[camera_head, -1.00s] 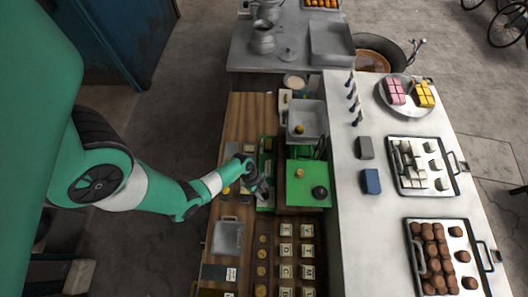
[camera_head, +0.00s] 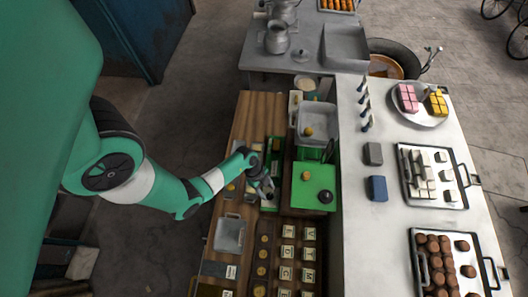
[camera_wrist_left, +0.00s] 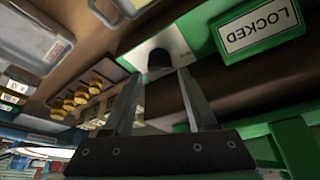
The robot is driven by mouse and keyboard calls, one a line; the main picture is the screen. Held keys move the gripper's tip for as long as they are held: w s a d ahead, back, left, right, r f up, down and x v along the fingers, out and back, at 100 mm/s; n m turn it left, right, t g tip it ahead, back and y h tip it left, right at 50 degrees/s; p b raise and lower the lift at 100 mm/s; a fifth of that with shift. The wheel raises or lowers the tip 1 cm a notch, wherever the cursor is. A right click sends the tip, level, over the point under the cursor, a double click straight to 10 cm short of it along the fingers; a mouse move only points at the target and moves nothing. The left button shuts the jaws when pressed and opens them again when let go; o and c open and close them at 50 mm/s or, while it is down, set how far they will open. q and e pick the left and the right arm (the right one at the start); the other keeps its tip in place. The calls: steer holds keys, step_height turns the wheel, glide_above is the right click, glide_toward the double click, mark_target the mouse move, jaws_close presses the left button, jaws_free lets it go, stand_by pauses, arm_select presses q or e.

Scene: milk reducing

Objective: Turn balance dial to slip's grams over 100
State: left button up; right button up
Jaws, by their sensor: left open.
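The green balance (camera_head: 311,180) stands on the wooden counter, with a grey pan (camera_head: 318,123) holding a small yellow-orange ball (camera_head: 308,132). A round black piece (camera_head: 325,196) sits on its green top. In the left wrist view, a black knob (camera_wrist_left: 160,60), apparently the dial, sits on a pale plate just beyond my fingertips. A green-framed "LOCKED" sign (camera_wrist_left: 259,28) shows upside down beside it. My left gripper (camera_head: 267,192) is at the balance's left side; its open, empty fingers (camera_wrist_left: 160,76) point at the knob. I cannot make out the slip's figures.
Letter tiles (camera_head: 287,252) and yellow round pieces (camera_head: 262,254) fill dark racks in front. The pale counter at right holds a blue block (camera_head: 377,188), a grey block (camera_head: 373,153) and loaded trays.

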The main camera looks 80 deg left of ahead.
arm_select(q)
steer(key=v, duration=0.9)
